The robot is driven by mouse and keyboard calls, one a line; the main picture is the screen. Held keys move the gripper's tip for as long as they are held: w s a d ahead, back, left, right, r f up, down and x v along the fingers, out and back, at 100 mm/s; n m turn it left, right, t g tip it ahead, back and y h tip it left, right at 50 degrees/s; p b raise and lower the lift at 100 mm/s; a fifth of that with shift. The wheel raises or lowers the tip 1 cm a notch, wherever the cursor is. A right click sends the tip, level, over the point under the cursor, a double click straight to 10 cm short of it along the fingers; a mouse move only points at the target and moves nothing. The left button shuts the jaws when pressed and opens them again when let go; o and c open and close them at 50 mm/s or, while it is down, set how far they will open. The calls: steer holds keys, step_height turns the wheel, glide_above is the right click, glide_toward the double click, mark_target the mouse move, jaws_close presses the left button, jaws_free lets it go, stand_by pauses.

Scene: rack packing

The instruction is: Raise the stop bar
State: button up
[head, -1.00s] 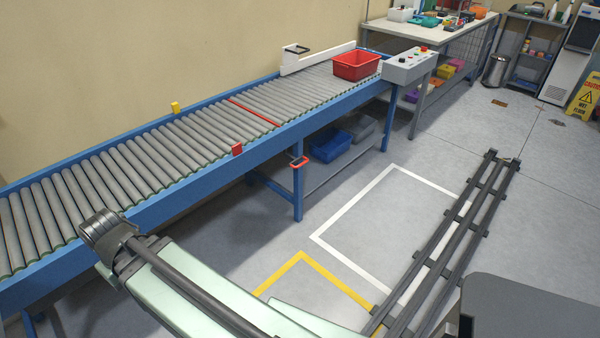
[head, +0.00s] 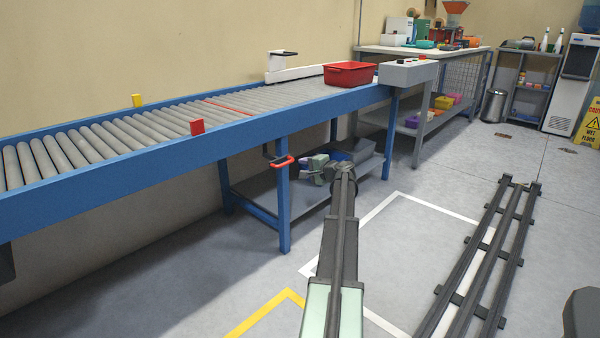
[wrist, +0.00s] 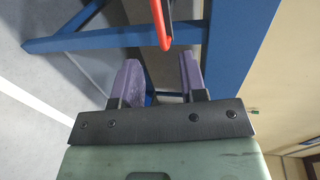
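The stop bar (head: 228,107) is a thin red strip across the conveyor, about level with the rollers. A red looped handle (head: 281,162) sticks out from the conveyor's blue front side, below the rail. My gripper (head: 303,166), pale green with purple fingers, is under the conveyor edge, just right of and near the handle. In the wrist view my gripper (wrist: 158,75) is open, its fingers apart with nothing between them. The red handle (wrist: 163,25) shows just beyond the fingertips, between their lines; I see no contact.
A red crate (head: 349,74) stands on the rollers farther right, near a grey control box (head: 407,72). Blue conveyor legs (head: 284,210) and a lower shelf (head: 262,187) are close to my gripper. Red (head: 197,127) and yellow (head: 138,101) markers sit on the rails.

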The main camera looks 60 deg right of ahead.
mark_target(285, 164)
steer(key=x, duration=0.3)
steer(key=b+x, duration=0.1)
steer(key=x, duration=0.3)
steer(key=a+b+x, duration=0.1)
steer(key=x, duration=0.3)
steer(key=shift+w, duration=0.1)
jaws_close()
